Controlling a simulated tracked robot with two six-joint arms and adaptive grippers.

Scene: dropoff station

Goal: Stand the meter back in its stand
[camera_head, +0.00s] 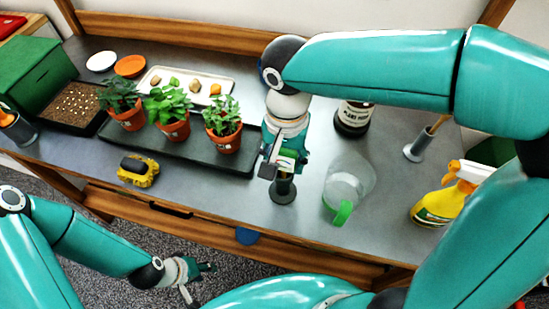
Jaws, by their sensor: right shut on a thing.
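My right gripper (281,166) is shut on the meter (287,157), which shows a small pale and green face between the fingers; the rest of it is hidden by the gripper. A dark cylindrical stand (284,190) on a round base is directly below the gripper in the picture, near the table's front edge. I cannot tell whether the meter's lower end is inside the stand or just above it. My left gripper (198,279) is open and empty, low in front of the table.
A yellow spray bottle (445,200) and a grey holder (416,149) are further right.

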